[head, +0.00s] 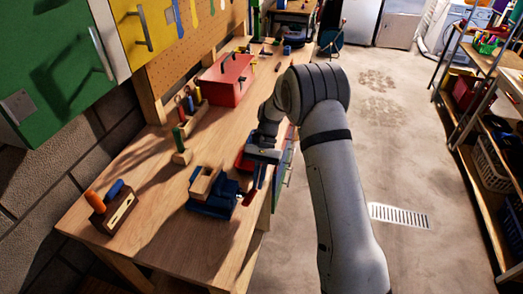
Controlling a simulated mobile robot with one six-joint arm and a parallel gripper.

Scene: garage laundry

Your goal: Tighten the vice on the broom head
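A blue vice (210,209) stands on the workbench near its front edge. A light wooden block (203,182), perhaps the broom head, sits upright between its jaws; whether both jaws touch it is unclear. My gripper (257,182) reaches down at the bench's front edge, just right of the vice. Dark and reddish narrow parts show below the wrist; I cannot tell which are fingers and which may be a vice handle. The gap between the fingers cannot be made out, nor whether they touch the vice.
The workbench (150,215) also holds a red toolbox (227,80), a wooden holder with orange and blue handles (112,208), a green-handled piece (180,146) and another tool rack (190,108). Cabinets hang above left. Open floor (400,150) lies right, with shelving (490,150) beyond.

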